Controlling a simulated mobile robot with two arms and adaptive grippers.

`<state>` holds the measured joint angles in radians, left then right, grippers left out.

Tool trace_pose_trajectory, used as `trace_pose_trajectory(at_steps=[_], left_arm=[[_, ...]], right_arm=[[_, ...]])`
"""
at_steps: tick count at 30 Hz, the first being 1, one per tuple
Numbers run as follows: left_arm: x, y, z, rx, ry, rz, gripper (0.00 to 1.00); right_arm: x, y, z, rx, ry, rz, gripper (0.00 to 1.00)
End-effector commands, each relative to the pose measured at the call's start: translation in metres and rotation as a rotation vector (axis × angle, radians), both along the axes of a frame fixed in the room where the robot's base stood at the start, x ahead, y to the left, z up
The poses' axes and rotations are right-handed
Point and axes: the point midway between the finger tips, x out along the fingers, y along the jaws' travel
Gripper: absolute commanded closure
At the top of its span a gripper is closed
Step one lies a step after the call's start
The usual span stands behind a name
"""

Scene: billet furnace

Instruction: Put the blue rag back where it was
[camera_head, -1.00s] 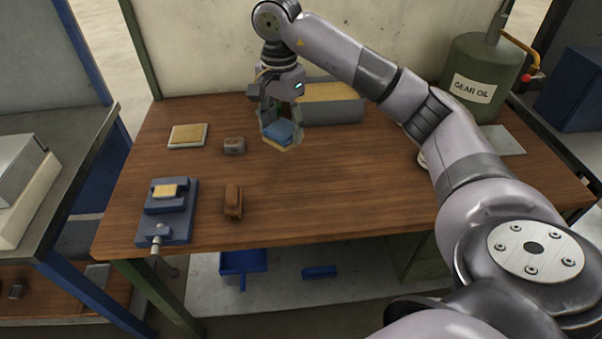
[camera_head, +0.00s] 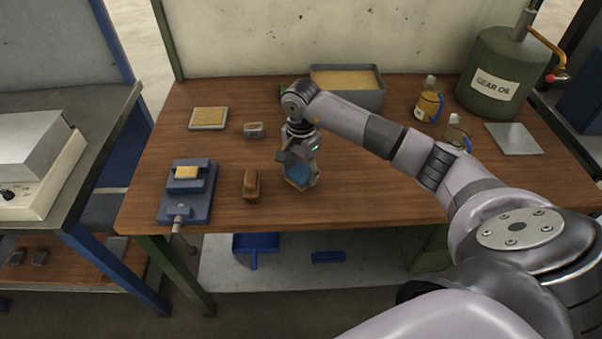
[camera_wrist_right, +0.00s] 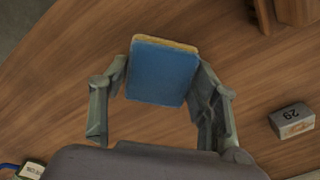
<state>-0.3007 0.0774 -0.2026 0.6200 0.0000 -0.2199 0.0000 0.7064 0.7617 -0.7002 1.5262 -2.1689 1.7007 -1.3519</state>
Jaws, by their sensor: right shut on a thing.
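The blue rag (camera_head: 297,174) looks like a thick blue pad with a tan layer along its edge. My right gripper (camera_head: 299,178) is shut on it, over the front middle of the table. In the right wrist view the blue rag (camera_wrist_right: 162,75) sits between the two fingers, one at each side, with its broad blue face showing. Whether it touches the table is hard to tell. My left gripper is out of view.
On the wooden table (camera_head: 370,170), a brown brush-like block (camera_head: 251,185), a blue vise-like fixture (camera_head: 187,195) and a grey block (camera_head: 253,130) lie left. A grey bin (camera_head: 366,97) stands behind; bottles (camera_head: 429,104) and a gear oil can (camera_head: 497,78) stand right. The front middle right is clear.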

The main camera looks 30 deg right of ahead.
Motion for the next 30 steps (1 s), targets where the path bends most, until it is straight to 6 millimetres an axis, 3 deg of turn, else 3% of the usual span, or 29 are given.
trace_pose_trajectory(at_steps=[4, 15, 16, 25, 30], left_arm=[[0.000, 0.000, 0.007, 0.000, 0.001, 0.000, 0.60], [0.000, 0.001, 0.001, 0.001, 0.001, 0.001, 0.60], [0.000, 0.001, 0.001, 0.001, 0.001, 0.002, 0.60], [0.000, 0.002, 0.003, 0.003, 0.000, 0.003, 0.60], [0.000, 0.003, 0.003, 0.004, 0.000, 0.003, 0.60]], right_arm=[[0.000, 0.001, -0.020, 0.001, 0.002, -0.001, 0.66], [0.000, 0.000, -0.027, 0.000, 0.000, 0.000, 0.66], [0.000, 0.000, -0.027, -0.001, 0.000, 0.000, 0.43], [0.000, 0.000, -0.025, 0.000, 0.000, 0.000, 0.24], [0.000, 0.000, -0.025, 0.000, 0.000, 0.000, 0.24]])
